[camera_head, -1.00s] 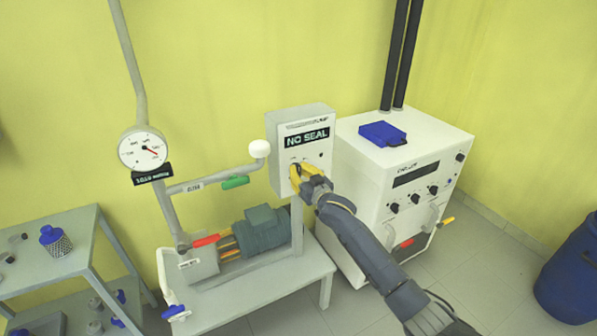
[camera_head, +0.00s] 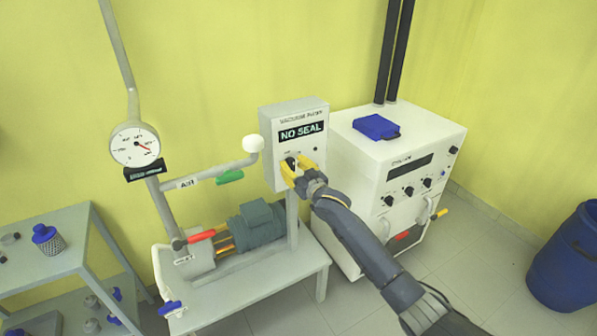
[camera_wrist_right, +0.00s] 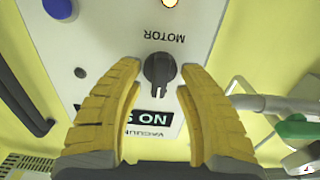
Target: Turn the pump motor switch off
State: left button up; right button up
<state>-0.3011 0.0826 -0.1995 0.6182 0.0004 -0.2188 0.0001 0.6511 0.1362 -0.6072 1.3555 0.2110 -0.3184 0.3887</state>
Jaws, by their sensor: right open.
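The motor switch (camera_wrist_right: 159,70) is a black rotary knob beside the word MOTOR in the right wrist view; in the head view the knob (camera_head: 291,161) is partly hidden by my gripper. My right gripper (camera_head: 298,170) has yellow fingers and is at the front of the box. In the right wrist view its open fingertips (camera_wrist_right: 158,76) lie on either side of the knob, with gaps showing. My left gripper is not in view.
A lit indicator (camera_wrist_right: 170,2) shows at the wrist view's top edge, near a blue button (camera_wrist_right: 58,8). A green pump motor (camera_head: 256,226) sits on the bench below. A white cabinet (camera_head: 357,165) stands to the right. A pressure gauge (camera_head: 134,145) is at left.

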jog(key=v, duration=1.1)
jog(key=shift+s+d, duration=0.15)
jog(key=shift+s, duration=0.2)
